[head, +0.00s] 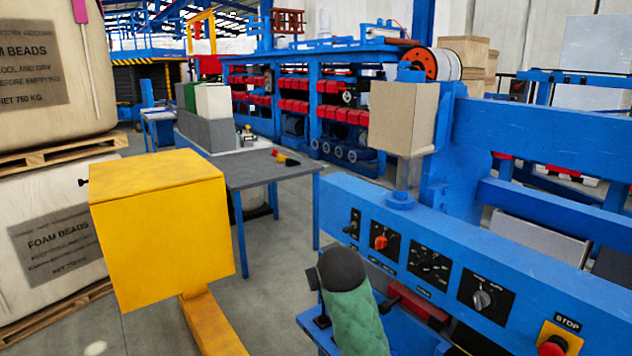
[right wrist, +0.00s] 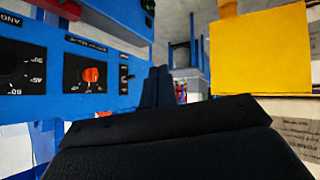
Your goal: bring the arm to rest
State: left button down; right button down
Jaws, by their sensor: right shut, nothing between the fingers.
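My right gripper (right wrist: 158,86) shows in the right wrist view, its two dark fingers together at the middle and nothing held. Its black body fills the bottom of that view. The blue control panel (head: 450,268) runs across the right of the head view and shows at the left of the wrist view (right wrist: 108,45), which appears upside down. The gripper looks apart from the panel's orange knob (right wrist: 91,75), which also shows in the head view (head: 380,242). I cannot make out the right gripper in the head view. My left gripper is in neither view.
A yellow box on a post (head: 160,230) stands at the left; it also shows in the wrist view (right wrist: 262,50). A red stop button (head: 552,346) is at the lower right. A grey-topped table (head: 265,172) stands behind. Bare floor (head: 285,290) lies between box and panel.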

jog(key=s+d+f+g, duration=0.2)
jog(key=s+d+f, duration=0.2)
jog(key=s+f, duration=0.7)
jog(key=s+d+f+m+g, duration=0.1)
jog(key=s+d+f+g, duration=0.2)
jog(key=s+f, duration=0.8)
jog(key=s+d+f+g, duration=0.3)
jog(key=s+f, duration=0.8)
jog(key=s, duration=1.1)
jog(key=d, duration=0.2)
jog(key=shift+s+d+f+m, duration=0.25)
jog(key=shift+d+f+m, duration=0.05)
jog(key=shift+d+f, duration=0.1)
